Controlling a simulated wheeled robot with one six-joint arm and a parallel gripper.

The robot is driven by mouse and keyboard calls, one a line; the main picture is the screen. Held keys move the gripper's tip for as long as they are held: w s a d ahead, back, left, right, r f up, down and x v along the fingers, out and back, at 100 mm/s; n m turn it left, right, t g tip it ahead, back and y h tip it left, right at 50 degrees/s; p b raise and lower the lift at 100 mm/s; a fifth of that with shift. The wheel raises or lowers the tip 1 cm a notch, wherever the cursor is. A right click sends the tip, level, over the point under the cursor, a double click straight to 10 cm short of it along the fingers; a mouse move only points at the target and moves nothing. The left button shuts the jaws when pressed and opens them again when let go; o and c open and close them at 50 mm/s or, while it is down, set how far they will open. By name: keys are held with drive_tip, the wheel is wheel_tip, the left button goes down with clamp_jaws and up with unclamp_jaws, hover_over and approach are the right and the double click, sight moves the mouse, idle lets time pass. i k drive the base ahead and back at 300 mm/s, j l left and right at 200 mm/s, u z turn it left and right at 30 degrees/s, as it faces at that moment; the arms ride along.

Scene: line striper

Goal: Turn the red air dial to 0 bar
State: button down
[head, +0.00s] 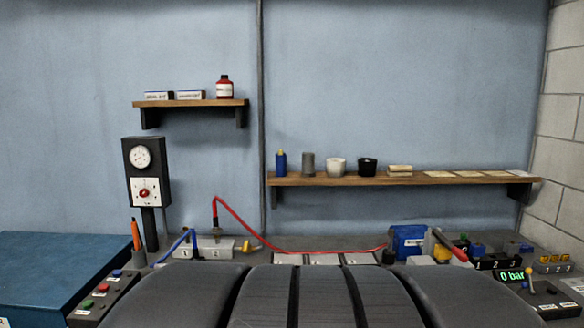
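A red dial (144,193) sits on a white square plate on the front of a black box (132,172) at the left. The box stands upright on a dark post. A round white gauge (141,157) is above the dial; its needle is too small to read. A small display (512,275) at the right shows "0 bar" in green. The marks around the dial are too small to read, so I cannot tell its setting. My gripper is not in view, and nothing is seen touching the dial.
A blue cabinet (55,262) stands at the far left. A button panel (100,291), a pen holder with an orange item (137,238) and blue and red hoses (285,246) lie around the post's base. A shelf (190,103) hangs above. The space before the dial looks clear.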

sight(144, 192)
drive_tip(key=u, duration=1.05)
